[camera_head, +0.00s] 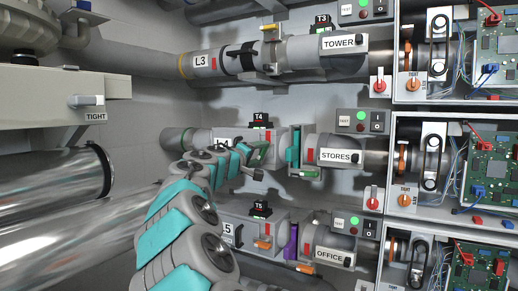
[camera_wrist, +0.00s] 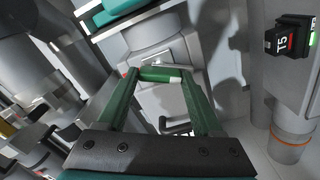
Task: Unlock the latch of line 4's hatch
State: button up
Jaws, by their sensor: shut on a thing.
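Line 4 is the middle pipe, with the T4 box (camera_head: 260,134) above its hatch section (camera_head: 232,133) and a STORES plate (camera_head: 336,157) to the right. My gripper (camera_head: 258,156) is at the front of that section, its green fingers beside the hatch. My arm covers the left part of line 4 in the head view.
Line 3's pipe (camera_head: 308,53) runs above, with its TOWER plate. Line 5's section (camera_head: 275,228) lies below, close under my arm. Open control boxes with wiring (camera_head: 447,165) stand at the right. A large shiny pipe (camera_head: 50,190) fills the left.

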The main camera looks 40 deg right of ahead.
jog(key=n+p, duration=0.2)
jog(key=n, duration=0.2)
jog(key=shift+r+p, duration=0.2)
jog(key=shift+p, duration=0.1)
jog(key=shift+f+n+p, duration=0.15)
jog(key=shift+n+p, duration=0.35)
jog(key=shift+n, duration=0.2)
jog(key=o, duration=1.4)
jog(key=shift+c, duration=0.2)
jog(key=b+v, duration=0.1)
jog(key=v, duration=0.6)
jog(key=shift+a, duration=0.35)
jog(key=shift+s+f, duration=0.1)
